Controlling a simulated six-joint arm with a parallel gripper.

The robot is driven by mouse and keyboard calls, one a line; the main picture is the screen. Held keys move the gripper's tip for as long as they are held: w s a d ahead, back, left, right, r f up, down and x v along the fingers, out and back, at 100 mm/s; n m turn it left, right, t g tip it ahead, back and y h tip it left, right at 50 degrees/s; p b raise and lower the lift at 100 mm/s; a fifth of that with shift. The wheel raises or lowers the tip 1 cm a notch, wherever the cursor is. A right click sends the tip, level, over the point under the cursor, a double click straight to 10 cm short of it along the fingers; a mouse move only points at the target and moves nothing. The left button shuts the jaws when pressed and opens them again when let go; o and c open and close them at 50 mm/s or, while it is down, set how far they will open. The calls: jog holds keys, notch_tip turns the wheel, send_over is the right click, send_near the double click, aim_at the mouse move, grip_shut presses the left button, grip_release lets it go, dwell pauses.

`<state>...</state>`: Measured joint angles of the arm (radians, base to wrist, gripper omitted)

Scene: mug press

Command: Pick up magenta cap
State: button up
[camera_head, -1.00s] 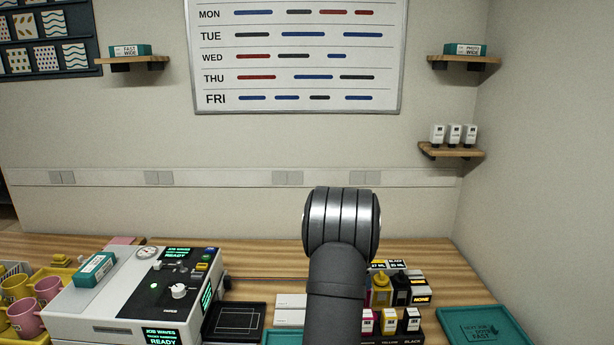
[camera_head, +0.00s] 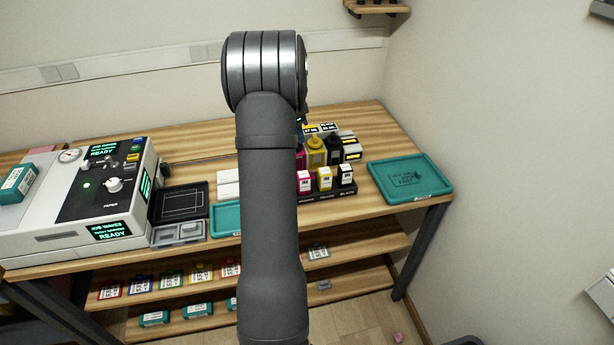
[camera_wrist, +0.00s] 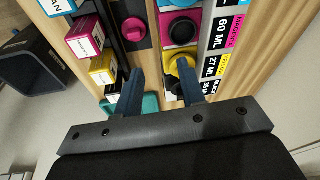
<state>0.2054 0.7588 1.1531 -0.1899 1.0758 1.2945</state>
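In the wrist view, a small round magenta piece, which looks like the magenta cap (camera_wrist: 135,29), lies on a dark square at the upper middle. My gripper (camera_wrist: 160,68) has its two blue fingers apart with nothing between them. The cap is beyond the left fingertip, apart from it. A magenta holder or bottle with a black round top (camera_wrist: 183,28) stands to the right of the cap, beside the MAGENTA 60 ML label. In the head view, my arm hides my gripper and the cap.
A yellow bottle (camera_head: 316,151) and a black bottle (camera_head: 334,149) stand behind boxed cartridges (camera_head: 325,179). In the wrist view, cartridge boxes (camera_wrist: 84,38) flank the left finger. A teal tray (camera_head: 410,178) is at the right and the press (camera_head: 75,205) at the left.

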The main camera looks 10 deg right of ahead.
jog(key=s+r+m+g, duration=0.1)
jog(key=s+r+m, duration=0.1)
jog(key=s+r, duration=0.1)
jog(key=shift+y, duration=0.4)
jog(key=f, duration=0.5)
jog(key=d+f, duration=0.1)
jog(key=f, duration=0.5)
jog(key=d+f, duration=0.1)
jog(key=f, duration=0.5)
jog(key=shift+d, duration=0.2)
jog(key=shift+r, duration=0.1)
jog(key=c, duration=0.7)
